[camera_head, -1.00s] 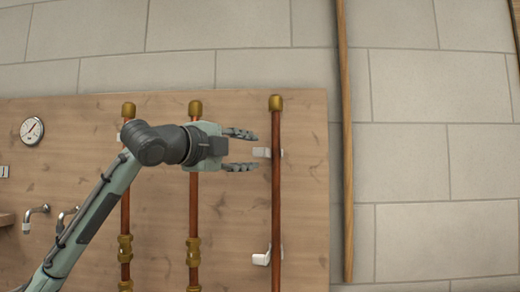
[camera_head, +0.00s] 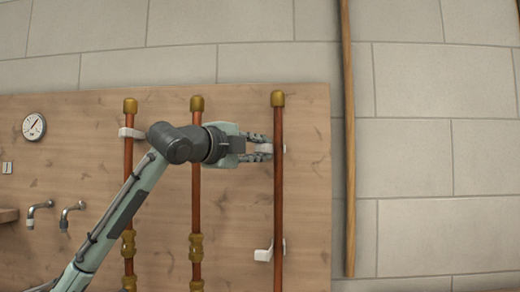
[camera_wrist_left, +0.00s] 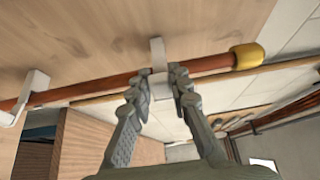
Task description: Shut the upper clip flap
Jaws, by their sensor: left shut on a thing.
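The right-hand copper pipe (camera_head: 278,190) with a brass cap stands upright in front of the wooden board. The white upper clip (camera_wrist_left: 157,50) is behind it near the top and shows mostly in the left wrist view. Its flap (camera_wrist_left: 160,88) sticks out past the pipe. My left gripper (camera_head: 268,150) is at the left side of this pipe, at the upper clip. In the left wrist view its fingers (camera_wrist_left: 160,84) are shut on the flap, one on each side. In the head view the fingers hide most of the flap. My right gripper is not in view.
The lower clip (camera_head: 264,254) stands with its flap out to the left of the same pipe. The middle pipe (camera_head: 195,185) passes behind my left wrist, and another pipe (camera_head: 128,165) stands further left. A gauge (camera_head: 34,127) and taps (camera_head: 70,213) are at the left.

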